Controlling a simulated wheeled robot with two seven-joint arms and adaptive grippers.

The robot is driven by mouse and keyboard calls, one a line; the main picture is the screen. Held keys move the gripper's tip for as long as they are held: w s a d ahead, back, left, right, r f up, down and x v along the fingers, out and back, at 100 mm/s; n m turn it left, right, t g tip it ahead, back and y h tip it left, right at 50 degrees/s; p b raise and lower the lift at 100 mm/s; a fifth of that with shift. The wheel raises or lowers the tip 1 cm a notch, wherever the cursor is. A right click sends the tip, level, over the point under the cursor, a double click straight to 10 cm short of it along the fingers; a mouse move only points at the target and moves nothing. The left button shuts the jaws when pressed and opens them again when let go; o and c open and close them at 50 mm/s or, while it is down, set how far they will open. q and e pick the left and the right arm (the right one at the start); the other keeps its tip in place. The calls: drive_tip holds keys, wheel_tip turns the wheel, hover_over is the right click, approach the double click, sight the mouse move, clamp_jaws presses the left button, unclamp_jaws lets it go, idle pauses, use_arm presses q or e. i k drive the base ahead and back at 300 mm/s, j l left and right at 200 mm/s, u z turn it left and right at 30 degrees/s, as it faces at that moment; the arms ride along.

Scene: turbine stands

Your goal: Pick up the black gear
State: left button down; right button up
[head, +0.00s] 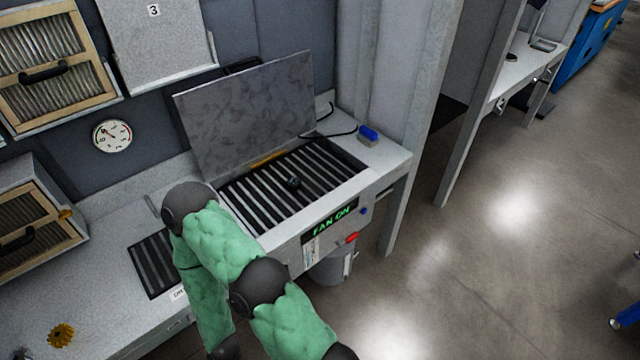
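A small dark, roundish object (293,182), which looks like the black gear, lies on the slatted grate (345,177) of the workbench under a raised grey panel. It is too small to make out its teeth. One of my green-sleeved arms bends in from the bottom edge, left of and in front of the grate, and its far end drops out of the frame at the bottom. Neither gripper is in view. Nothing is seen touching the dark object.
The raised grey panel (245,115) stands behind the grate. A yellow gear (61,335) lies on the bench at lower left, and a smaller slatted grate (150,266) is nearer the arm. A blue object (369,133) sits at the bench's back right. Open floor lies to the right.

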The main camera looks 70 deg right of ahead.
sight(294, 183)
drive_tip(key=z, duration=2.1)
drive_tip(key=i+l+z, duration=0.15)
drive_tip(key=l, duration=0.25)
drive_tip(key=i+l+z, duration=0.15)
drive_tip(key=i+l, duration=0.2)
